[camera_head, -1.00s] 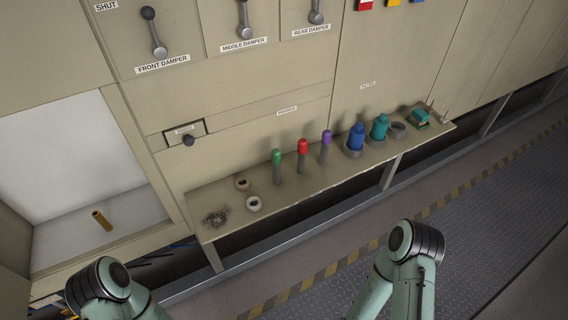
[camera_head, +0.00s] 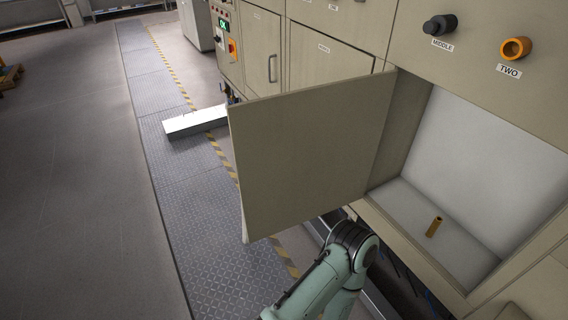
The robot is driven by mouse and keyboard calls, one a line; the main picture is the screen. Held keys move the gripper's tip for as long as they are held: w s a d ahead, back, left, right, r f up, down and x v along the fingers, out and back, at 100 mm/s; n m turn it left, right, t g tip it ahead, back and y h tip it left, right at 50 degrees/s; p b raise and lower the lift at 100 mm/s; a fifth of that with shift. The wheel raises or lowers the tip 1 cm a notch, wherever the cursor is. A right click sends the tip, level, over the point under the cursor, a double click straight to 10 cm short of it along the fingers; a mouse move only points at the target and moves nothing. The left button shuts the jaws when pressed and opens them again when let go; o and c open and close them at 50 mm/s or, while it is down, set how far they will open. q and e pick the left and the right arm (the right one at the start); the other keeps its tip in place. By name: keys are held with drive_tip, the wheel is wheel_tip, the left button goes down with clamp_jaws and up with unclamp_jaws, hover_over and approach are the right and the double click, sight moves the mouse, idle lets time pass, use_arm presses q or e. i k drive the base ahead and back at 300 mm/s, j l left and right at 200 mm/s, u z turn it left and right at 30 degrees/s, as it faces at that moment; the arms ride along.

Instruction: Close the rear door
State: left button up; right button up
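A beige door (camera_head: 310,150) stands open, swung out from the left side of a white-lined compartment (camera_head: 490,150) in the furnace front. Its free edge juts over the walkway at left. No label shows on this door, so I cannot tell by name whether it is the rear door. A brass-coloured cylinder (camera_head: 434,227) stands on the compartment floor. One of my green arm links shows below the door; neither gripper is in view, and what lies behind the door is hidden.
A black knob (camera_head: 440,25) marked MIDDLE and an orange knob (camera_head: 515,48) marked TWO sit above the compartment. A closed cabinet door with a handle (camera_head: 271,68) is further back. A pale beam (camera_head: 195,121) lies across the walkway (camera_head: 190,200). Grey floor at left is clear.

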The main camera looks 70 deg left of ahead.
sight(301, 155)
drive_tip(key=k+j+u, duration=0.15)
drive_tip(key=j+u, duration=0.65)
drive_tip(key=u, duration=0.15)
drive_tip(key=j+z, duration=0.2)
drive_tip(key=j, duration=0.3)
drive_tip(key=k+j+z, duration=0.15)
drive_tip(key=j, duration=0.35)
drive_tip(key=j+z, duration=1.15)
drive_tip(key=j, duration=0.2)
drive_tip(key=j+z, duration=0.35)
drive_tip(key=j, duration=0.2)
drive_tip(key=i+j+u, duration=0.2)
drive_tip(key=j, duration=0.3)
drive_tip(key=k, duration=0.1)
